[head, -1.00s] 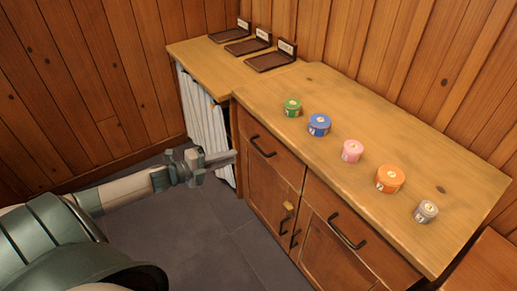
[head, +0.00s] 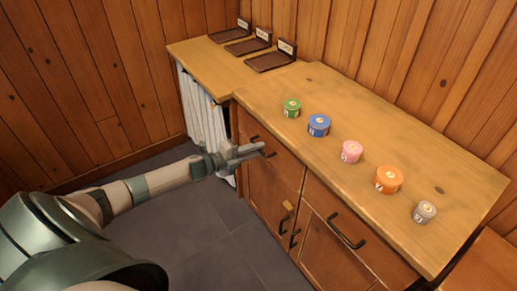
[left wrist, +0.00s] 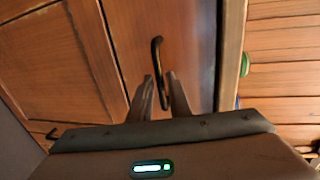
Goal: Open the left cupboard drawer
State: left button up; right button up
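The left cupboard drawer (head: 283,164) is shut, its wooden front flush in the cupboard below the worktop. Its dark bar handle (head: 269,154) is partly hidden by my left gripper (head: 257,149) in the head view. In the left wrist view the handle (left wrist: 156,55) stands upright in the picture. The fingers of my left gripper (left wrist: 160,76) are apart, one on either side of the handle's lower part. I see a gap beside the handle; contact cannot be told. My right gripper is not in view.
Several round tins stand on the worktop (head: 350,110), including a green one (head: 292,108) above the left drawer. A second drawer handle (head: 346,232) is to the right. A white curtain (head: 203,117) hangs left of the cupboard. The floor (head: 215,225) in front is clear.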

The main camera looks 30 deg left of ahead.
pick_arm(q)
jog(key=shift+w+d+f, duration=0.15)
jog(key=shift+w+d, duration=0.15)
jog(key=shift+w, duration=0.3)
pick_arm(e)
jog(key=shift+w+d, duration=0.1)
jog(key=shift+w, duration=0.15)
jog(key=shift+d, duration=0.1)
